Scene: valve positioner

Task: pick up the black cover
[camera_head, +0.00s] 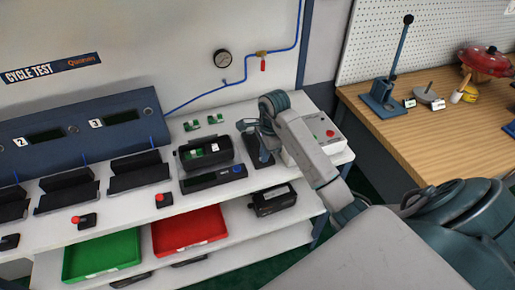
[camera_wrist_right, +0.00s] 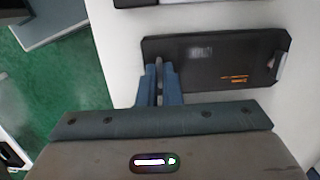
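The black cover (camera_wrist_right: 215,62) is a flat dark plate with small orange print, on the white surface in the right wrist view. In the head view a dark panel (camera_head: 263,157), likely this cover, shows below my right gripper (camera_head: 250,126), partly hidden by my arm. My right gripper's blue fingers (camera_wrist_right: 160,85) are close together with a narrow gap, overlapping the cover's left part in the wrist view. I cannot tell whether they grip its edge. An open black housing (camera_head: 205,155) with green boards stands left of the gripper. My left gripper is not in view.
A white box with a red button (camera_head: 330,134) stands right of the gripper. A black bar with a blue end (camera_head: 213,179) lies in front of the housing. Green (camera_head: 100,258) and red (camera_head: 190,230) trays and a black unit (camera_head: 273,198) sit lower. A wooden bench (camera_head: 420,125) is at right.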

